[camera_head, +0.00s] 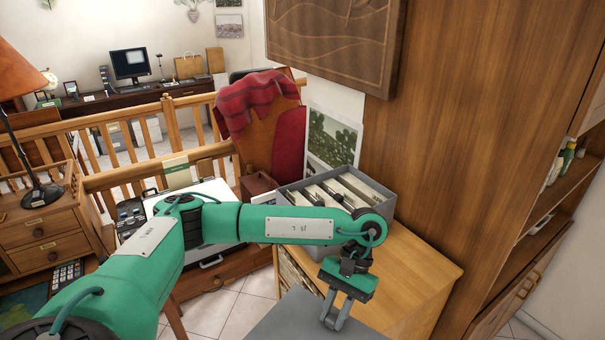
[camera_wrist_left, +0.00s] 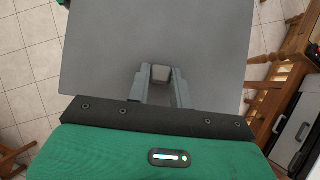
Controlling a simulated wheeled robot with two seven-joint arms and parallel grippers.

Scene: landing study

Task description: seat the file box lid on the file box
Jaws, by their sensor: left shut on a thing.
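The file box (camera_head: 389,208) is grey and open at the top, with several files standing in it. It sits on the light wooden cabinet, and my left forearm hides part of its near side. The file box lid (camera_head: 300,318) is a flat grey panel at the bottom of the head view, apart from the box and nearer to me. My left gripper (camera_head: 334,318) points down and is shut on the lid's small grip. In the left wrist view the lid (camera_wrist_left: 100,50) fills the middle, with its grip between the fingers (camera_wrist_left: 160,75). My right gripper is not in view.
The cabinet top (camera_head: 425,275) is bare in front of the box. A tall wooden panel (camera_head: 465,120) rises close to the box's right. A picture (camera_head: 333,135) stands behind the box, and a chair with a red cloth (camera_head: 258,98) is at its left.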

